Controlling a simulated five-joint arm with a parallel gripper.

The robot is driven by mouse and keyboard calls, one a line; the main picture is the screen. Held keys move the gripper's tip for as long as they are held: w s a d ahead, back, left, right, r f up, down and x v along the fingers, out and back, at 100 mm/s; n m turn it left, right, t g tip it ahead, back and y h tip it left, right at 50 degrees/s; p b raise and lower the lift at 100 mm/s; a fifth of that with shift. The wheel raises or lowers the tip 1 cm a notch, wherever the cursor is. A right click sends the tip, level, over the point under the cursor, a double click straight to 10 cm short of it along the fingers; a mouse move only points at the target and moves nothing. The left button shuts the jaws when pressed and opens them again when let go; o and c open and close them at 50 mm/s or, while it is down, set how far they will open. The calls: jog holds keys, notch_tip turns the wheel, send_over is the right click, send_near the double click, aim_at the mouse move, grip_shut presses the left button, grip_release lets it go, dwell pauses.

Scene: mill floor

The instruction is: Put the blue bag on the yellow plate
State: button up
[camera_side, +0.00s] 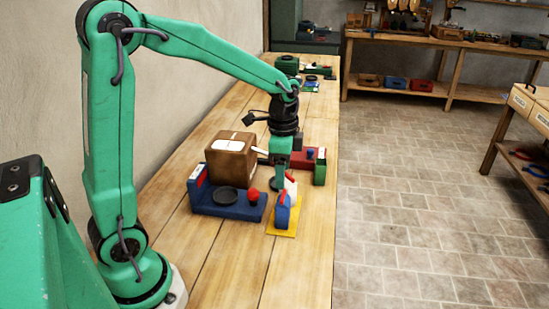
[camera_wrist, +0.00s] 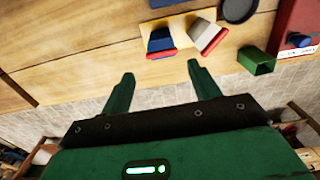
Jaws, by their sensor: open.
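The blue bag (camera_side: 282,215), with a red top edge, stands on the near part of the yellow plate (camera_side: 285,232). A white bag (camera_side: 291,188) with a red edge is just behind it and seems to be on the plate too. In the wrist view the blue bag (camera_wrist: 160,43) and the white bag (camera_wrist: 205,35) are side by side. My gripper (camera_side: 280,185) points down behind the blue bag, near the white bag, which it partly hides. In the wrist view my gripper (camera_wrist: 160,80) has its fingers wide apart with nothing between them.
A blue station (camera_side: 227,202) with a dark round disc and red knob stands left of the plate, before a brown box (camera_side: 231,158). A red station (camera_side: 310,156) and a green open container (camera_side: 320,172) stand behind. The near bench is clear; its right edge is close.

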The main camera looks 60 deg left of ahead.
jog(key=s+d+r+n+t, duration=0.1)
jog(key=s+r+n+t, duration=0.1)
jog(key=s+r+n, duration=0.2)
jog(key=s+d+r+n+t, duration=0.2)
jog(key=s+r+n+t, duration=0.1)
jog(key=s, duration=0.8)
jog(key=shift+s+d+r+n, duration=0.3)
jog(key=shift+r+n, duration=0.45)
jog(key=shift+n, duration=0.15)
